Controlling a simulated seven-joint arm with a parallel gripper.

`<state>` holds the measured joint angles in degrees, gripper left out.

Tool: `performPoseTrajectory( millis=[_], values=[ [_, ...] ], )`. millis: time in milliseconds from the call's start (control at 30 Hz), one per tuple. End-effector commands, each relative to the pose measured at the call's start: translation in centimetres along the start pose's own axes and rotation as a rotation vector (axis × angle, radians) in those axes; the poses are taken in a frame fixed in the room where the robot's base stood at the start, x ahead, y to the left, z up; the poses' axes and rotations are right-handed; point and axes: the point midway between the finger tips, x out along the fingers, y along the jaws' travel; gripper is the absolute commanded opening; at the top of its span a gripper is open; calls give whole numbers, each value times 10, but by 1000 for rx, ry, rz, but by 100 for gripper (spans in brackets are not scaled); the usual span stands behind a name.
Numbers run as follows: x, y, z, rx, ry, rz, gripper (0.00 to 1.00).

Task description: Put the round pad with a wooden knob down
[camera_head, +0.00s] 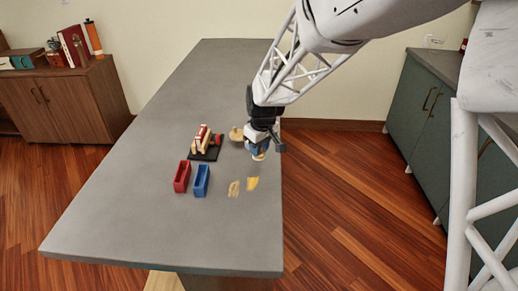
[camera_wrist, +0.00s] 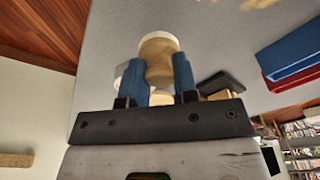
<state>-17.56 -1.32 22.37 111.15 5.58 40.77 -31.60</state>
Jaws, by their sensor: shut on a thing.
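The round pad with a wooden knob (camera_head: 259,156) is in my gripper (camera_head: 259,149), near the right edge of the grey table (camera_head: 130,200). In the wrist view its tan wooden body (camera_wrist: 158,57) sits between the two blue fingers of my gripper (camera_wrist: 160,75), with a pale rim at its far end. The fingers are shut on it. The gripper hides part of it in the head view. Whether the pad touches the table or hangs just above it, I cannot tell.
A round wooden piece (camera_head: 236,134) lies just left of my gripper. A dark tray (camera_head: 208,155) with wooden and red pieces stands further left. A red bin (camera_head: 182,177) and a blue bin (camera_head: 202,181) stand nearer. Yellow marks (camera_head: 252,184) are on the tabletop. The near left tabletop is clear.

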Motion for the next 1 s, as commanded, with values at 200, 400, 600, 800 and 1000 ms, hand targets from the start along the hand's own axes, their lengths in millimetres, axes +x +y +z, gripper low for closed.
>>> performPoseTrajectory(
  millis=[200,400,600,800,1000],
  values=[
    [2,4,-8,0,0,0,5],
    [2,4,-8,0,0,0,5],
    [6,4,-8,0,-1,-1,5],
    [26,4,-4,1,-2,-1,5],
    [37,4,-3,1,0,0,5]
  ],
)
